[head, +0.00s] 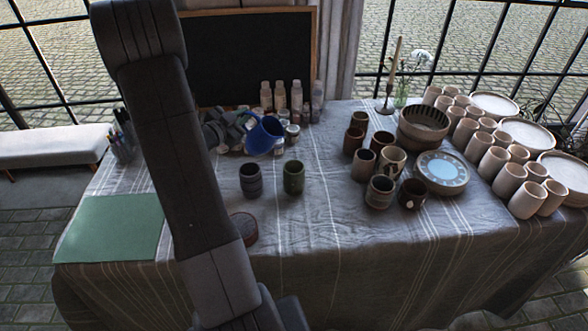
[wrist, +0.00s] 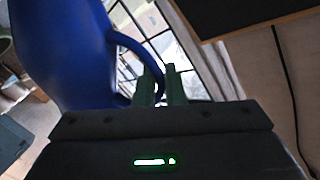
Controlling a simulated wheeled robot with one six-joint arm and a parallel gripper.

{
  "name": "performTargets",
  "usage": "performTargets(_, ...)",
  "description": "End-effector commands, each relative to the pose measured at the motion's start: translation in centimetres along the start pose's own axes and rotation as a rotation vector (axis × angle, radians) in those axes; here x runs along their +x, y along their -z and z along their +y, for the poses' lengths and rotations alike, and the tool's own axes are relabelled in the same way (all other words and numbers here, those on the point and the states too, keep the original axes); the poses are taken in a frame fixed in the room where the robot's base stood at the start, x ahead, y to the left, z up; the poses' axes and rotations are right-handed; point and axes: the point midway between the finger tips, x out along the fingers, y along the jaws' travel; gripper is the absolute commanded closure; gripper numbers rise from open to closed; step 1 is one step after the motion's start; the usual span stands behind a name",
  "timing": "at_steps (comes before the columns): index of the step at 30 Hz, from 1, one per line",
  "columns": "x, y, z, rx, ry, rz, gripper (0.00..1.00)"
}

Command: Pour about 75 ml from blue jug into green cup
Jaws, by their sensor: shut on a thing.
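The blue jug (head: 265,137) is held in the air over the back middle of the table, behind the cups. It looks somewhat tilted; its contents are hidden. My gripper (wrist: 160,88) is shut on the jug's handle, and the blue body (wrist: 62,50) fills the left of the wrist view. The green cup (head: 293,178) stands upright on the table, in front of and a little right of the jug, apart from it. I cannot see liquid in the cup.
A dark blue-grey cup (head: 250,180) stands just left of the green cup. Bottles (head: 281,96) and small jars stand behind the jug. Brown cups (head: 380,190) and a plate stack (head: 441,172) stand to the right. A green mat (head: 110,228) lies left.

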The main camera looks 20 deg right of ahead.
Motion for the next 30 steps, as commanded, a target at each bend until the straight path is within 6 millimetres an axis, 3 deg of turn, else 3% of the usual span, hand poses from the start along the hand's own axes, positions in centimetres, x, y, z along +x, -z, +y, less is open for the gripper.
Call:
performTargets(4,0.1,0.9,0.3,0.051,0.002,-0.005,1.0)
performTargets(30,0.2,1.7,1.3,0.207,0.005,-0.029,1.0)
